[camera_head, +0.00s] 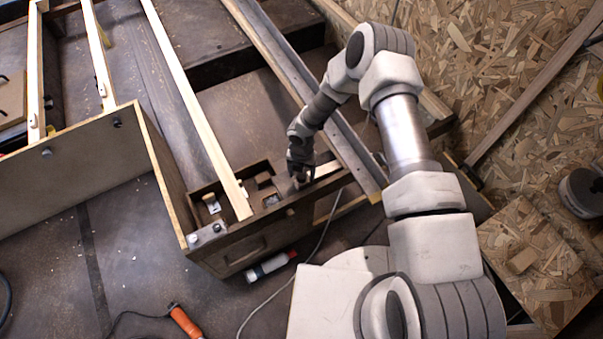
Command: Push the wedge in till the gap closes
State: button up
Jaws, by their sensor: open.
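My gripper (300,181) is at the dark wooden box frame (235,240) near the middle of the view, reaching down into its right part. Its jaws are open, but the fingertips are small and partly hidden by the wrist. A pale strip of wood (328,169) lies just right of the fingertips; I cannot tell whether it is the wedge or whether they touch. A small pale block (211,204) sits in the left compartment of the box. The gap cannot be made out clearly at this size.
Long pale timber rails (195,105) and a grey metal rail (315,95) run up from the box. An orange-handled tool (186,321) and thin cables lie on the floor. Chipboard (500,70) covers the right.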

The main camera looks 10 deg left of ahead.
grip_shut()
dwell(1.4)
